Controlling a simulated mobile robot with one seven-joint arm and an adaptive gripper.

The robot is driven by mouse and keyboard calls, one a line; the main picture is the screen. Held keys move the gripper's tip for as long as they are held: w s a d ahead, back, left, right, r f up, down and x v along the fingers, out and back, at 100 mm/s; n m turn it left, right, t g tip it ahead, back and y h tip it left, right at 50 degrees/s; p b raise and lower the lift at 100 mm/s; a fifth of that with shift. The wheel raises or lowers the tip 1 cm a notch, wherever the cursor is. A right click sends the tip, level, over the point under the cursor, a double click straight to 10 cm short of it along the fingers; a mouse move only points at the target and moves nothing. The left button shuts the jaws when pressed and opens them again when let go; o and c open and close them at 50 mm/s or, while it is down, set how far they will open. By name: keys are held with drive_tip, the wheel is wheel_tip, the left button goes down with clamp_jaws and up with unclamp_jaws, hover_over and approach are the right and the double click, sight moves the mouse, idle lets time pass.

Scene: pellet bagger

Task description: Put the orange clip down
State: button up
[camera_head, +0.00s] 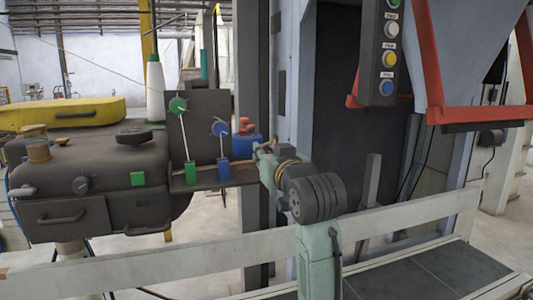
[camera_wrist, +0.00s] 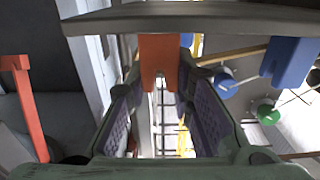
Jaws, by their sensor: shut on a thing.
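The orange clip (camera_wrist: 160,56) shows in the wrist view as a flat orange piece between the fingertips of my gripper (camera_wrist: 161,80). My gripper is shut on it. The clip's upper end meets the edge of a dark shelf (camera_wrist: 200,17) in that picture; I cannot tell whether they touch. Orange pieces (camera_head: 245,122) show above the bin there; I cannot tell whether one is the held clip.
A white cone (camera_head: 155,90) stands behind. A button panel (camera_head: 388,45) and red-edged hopper (camera_head: 470,60) are at right. A pale rail (camera_head: 140,269) crosses the front.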

drive_tip(key=shift+f, duration=0.2)
drive_tip(key=o, duration=0.9)
drive_tip(key=shift+r, duration=0.3)
drive_tip(key=b+v, duration=0.2)
drive_tip(key=v, duration=1)
